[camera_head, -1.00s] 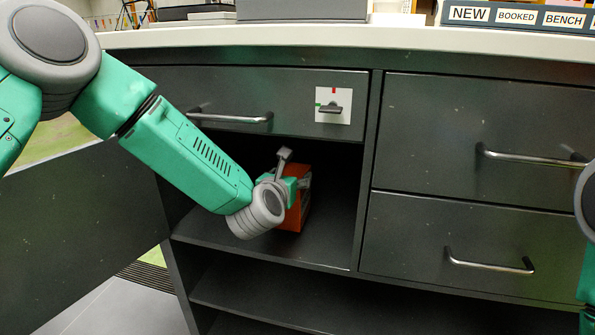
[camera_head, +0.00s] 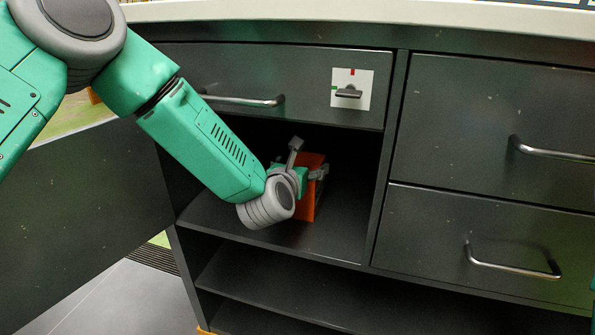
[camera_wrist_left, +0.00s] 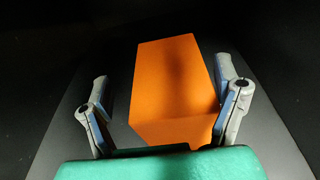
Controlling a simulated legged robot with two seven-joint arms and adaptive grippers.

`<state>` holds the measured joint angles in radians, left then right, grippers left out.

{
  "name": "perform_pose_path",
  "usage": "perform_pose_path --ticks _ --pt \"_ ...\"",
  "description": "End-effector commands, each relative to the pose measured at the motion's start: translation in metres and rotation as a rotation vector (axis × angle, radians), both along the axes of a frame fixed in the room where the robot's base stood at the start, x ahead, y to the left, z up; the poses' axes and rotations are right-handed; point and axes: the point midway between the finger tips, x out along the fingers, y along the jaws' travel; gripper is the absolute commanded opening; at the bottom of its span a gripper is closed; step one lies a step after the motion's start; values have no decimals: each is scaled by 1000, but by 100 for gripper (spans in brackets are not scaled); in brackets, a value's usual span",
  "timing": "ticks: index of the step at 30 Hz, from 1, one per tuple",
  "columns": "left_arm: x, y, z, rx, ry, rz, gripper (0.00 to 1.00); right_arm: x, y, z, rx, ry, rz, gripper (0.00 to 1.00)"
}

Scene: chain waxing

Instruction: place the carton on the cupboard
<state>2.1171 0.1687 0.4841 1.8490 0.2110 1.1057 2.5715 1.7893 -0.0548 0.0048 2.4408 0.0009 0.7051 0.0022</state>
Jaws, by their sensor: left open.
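The orange carton (camera_head: 312,186) stands on the shelf inside the open cupboard compartment, partly hidden behind my left gripper in the head view. My left gripper (camera_head: 308,163) reaches into the compartment from the left. My right gripper is not in view.
A drawer with a bar handle (camera_head: 243,100) and a small knob plate (camera_head: 351,90) is just above the compartment. Drawers with handles (camera_head: 512,262) are at the right. The open door (camera_head: 85,205) stands at the left. A lower shelf (camera_head: 270,285) is empty.

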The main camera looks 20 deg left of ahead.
Motion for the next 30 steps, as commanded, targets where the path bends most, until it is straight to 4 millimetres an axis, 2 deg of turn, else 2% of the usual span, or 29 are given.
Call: perform_pose_path --ticks 5,12,16,21,30 --pt "-27 0 8 -3 3 -1 83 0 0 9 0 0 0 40" --pt "-78 2 18 -2 5 -2 83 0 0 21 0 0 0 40" --pt "-99 2 22 -1 4 -2 83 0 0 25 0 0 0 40" --pt "-113 3 24 -1 1 0 83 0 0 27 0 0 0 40" --pt "-117 2 19 29 12 -12 83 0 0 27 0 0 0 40"
